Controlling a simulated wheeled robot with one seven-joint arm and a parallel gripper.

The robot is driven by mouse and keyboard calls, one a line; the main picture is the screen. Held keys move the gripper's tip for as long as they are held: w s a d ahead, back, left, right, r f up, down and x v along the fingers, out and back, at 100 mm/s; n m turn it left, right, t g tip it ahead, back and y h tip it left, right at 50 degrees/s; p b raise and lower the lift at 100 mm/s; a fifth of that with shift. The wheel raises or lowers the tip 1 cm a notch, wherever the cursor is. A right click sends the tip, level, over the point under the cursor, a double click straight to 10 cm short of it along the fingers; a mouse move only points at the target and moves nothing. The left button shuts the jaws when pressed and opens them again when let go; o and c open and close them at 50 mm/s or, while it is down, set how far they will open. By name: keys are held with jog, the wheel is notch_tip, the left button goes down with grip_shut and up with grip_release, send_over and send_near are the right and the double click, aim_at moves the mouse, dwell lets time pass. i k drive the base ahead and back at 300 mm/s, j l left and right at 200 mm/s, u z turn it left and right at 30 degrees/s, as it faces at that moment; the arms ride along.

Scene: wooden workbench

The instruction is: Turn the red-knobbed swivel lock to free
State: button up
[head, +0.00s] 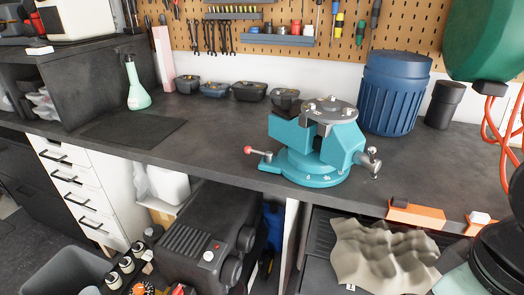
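A teal bench vise (318,145) stands on the dark workbench, right of the middle. Its swivel lock (258,153) is a short grey lever at the left of the round swivel base. The red knob (248,150) is at the lever's outer left end, a little above the bench top. The lever's inner end meets a small teal lug near the base. The frame does not show whether the lock is tight or loose. My gripper is not recognisable in the head view.
A blue ribbed bin (395,93) and a black canister (445,105) stand behind the vise to the right. A dark mat (133,130) lies left. Several small trays (250,91) line the back. Bench space left of the red knob is clear.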

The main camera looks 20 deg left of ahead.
aim_at(269, 155)
jog(key=i+u, duration=0.1)
jog(key=u, duration=0.4)
jog(key=i+u, duration=0.1)
jog(key=u, duration=0.35)
jog(key=l+u, duration=0.1)
jog(key=u, duration=0.4)
jog(key=i+l+z, duration=0.25)
jog(key=k+j, duration=0.05)
jog(key=j, duration=0.05)
